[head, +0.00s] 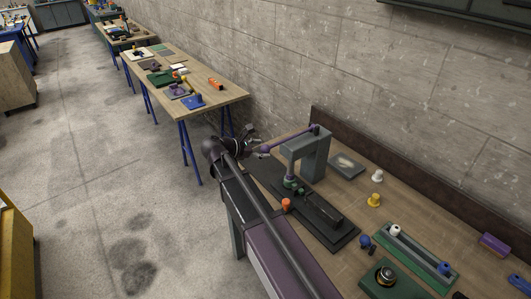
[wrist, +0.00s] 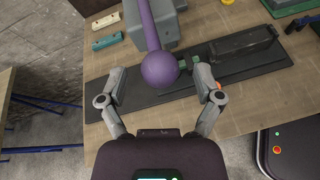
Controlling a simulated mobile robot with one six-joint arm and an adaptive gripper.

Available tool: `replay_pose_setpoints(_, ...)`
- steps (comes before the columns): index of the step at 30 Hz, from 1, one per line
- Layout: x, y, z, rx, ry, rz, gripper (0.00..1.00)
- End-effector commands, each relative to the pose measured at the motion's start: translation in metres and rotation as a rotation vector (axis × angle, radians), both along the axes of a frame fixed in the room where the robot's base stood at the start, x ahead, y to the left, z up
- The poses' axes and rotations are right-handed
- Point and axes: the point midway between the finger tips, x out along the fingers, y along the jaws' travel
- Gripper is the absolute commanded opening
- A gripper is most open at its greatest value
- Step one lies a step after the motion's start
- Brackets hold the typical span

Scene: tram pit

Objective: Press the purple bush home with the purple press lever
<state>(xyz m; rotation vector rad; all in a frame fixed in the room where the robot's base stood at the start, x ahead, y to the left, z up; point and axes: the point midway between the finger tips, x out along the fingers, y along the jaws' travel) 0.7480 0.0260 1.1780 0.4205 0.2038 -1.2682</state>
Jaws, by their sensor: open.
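The purple press lever (head: 292,141) reaches out from the top of a grey press (head: 316,160) on the near bench. Its round purple knob (wrist: 160,70) shows large in the wrist view, between the spread fingers of my gripper (wrist: 160,82), with a gap on each side. In the head view my gripper (head: 250,142) is beside the knob end of the lever. It is open and holds nothing. Small green parts (head: 290,184) sit below the press head; they also show in the wrist view (wrist: 196,60). I cannot make out the purple bush there.
The press stands on a dark base plate (head: 335,238). A yellow piece (head: 374,200), a green tray (head: 415,252) and a purple block (head: 494,244) lie to the right.

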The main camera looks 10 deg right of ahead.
Motion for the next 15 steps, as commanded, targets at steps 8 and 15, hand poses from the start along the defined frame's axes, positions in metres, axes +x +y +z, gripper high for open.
replay_pose_setpoints(8, 0.0046, -0.0140, -0.0063, 0.000, 0.000, 0.000, 0.84)
replay_pose_setpoints(15, 0.0049, -0.0146, -0.0060, 0.000, 0.000, 0.000, 0.84)
